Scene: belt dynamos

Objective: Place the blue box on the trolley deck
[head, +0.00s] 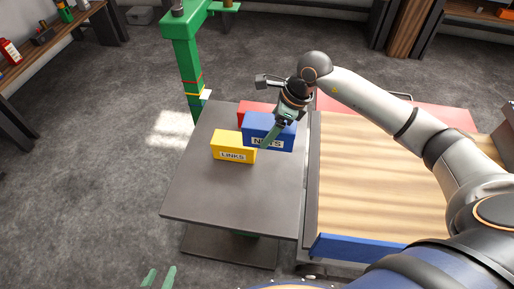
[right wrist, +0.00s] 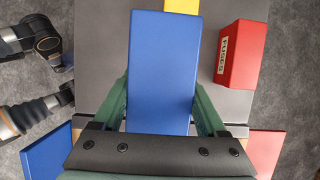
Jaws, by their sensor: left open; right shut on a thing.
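The blue box (head: 258,122) has a white label reading NUTS, partly hidden by a green finger. My right gripper (head: 276,133) is shut on it, over the right part of the grey table. In the right wrist view, the blue box (right wrist: 163,60) lies between the two green fingers of my right gripper (right wrist: 162,108). It looks raised, but I cannot tell how far. The trolley deck (head: 375,185) is a bare wooden top just right of the table. My left gripper (head: 158,279) is open and empty at the bottom edge of the head view.
On the grey table (head: 205,200) stand a yellow box (head: 233,148) labelled LINKS and a red box (right wrist: 240,55) behind. The trolley has a blue panel (head: 350,248) in front and a red panel (head: 445,114) behind. A green post (head: 186,75) stands behind the table.

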